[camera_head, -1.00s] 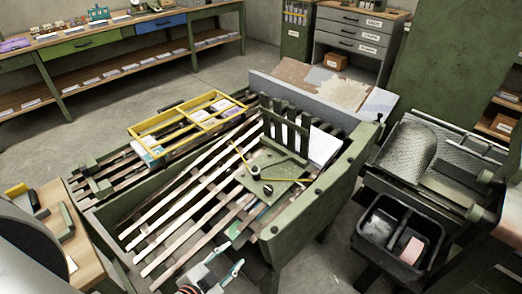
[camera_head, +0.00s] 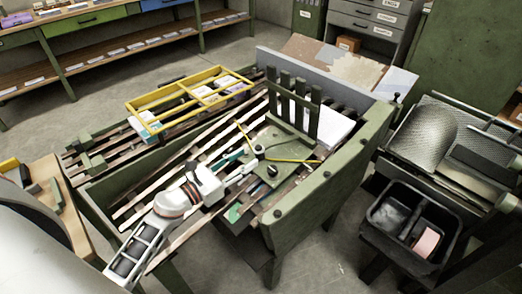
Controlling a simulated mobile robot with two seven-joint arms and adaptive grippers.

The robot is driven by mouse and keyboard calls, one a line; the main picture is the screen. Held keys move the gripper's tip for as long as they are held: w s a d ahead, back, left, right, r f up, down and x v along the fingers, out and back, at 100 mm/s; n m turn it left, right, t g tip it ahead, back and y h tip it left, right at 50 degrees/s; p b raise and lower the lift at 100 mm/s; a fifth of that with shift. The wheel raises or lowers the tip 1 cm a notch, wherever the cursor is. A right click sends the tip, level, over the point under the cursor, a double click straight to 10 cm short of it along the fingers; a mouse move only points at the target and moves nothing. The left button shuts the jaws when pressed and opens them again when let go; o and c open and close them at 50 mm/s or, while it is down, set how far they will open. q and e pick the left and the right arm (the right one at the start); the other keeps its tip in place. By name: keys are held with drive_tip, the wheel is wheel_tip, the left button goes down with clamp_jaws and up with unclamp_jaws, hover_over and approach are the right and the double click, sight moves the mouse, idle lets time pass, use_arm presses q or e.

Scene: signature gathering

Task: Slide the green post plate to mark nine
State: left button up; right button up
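The green post plate (camera_head: 285,171) lies on the slatted bed of the green bench, with upright green posts (camera_head: 296,108) at its back. Yellow pointers stick out from it to both sides. A small dark knob (camera_head: 258,150) stands on its left part. My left gripper (camera_head: 247,161) reaches over the slats from the lower left. Its teal-marked fingers look apart, with the tips close to the knob at the plate's left edge. I cannot tell whether they touch it. The mark numbers are not readable. My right gripper is not in view.
A yellow divided frame (camera_head: 190,101) lies on the bench's left side. The bench's thick green right wall (camera_head: 335,175) borders the plate. White paper (camera_head: 335,124) lies behind the posts. A black two-part bin (camera_head: 403,228) and a mesh roller stand at the right.

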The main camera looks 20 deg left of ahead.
sight(260, 150)
use_arm(q)
drive_tip(key=x, duration=0.7)
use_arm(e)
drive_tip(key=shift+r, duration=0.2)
use_arm(q)
drive_tip(key=shift+c, duration=0.4)
clamp_jaws()
drive_tip(key=shift+s+f, duration=0.1)
drive_tip(key=shift+s, duration=0.1)
drive_tip(key=v, duration=0.2)
drive_tip(key=b+v, duration=0.1)
drive_tip(key=v, duration=0.2)
drive_tip(key=shift+s+a+f, duration=0.15)
drive_tip(key=shift+s+f, duration=0.1)
drive_tip(key=shift+f, duration=0.1)
unclamp_jaws()
drive_tip(key=shift+o, duration=0.4)
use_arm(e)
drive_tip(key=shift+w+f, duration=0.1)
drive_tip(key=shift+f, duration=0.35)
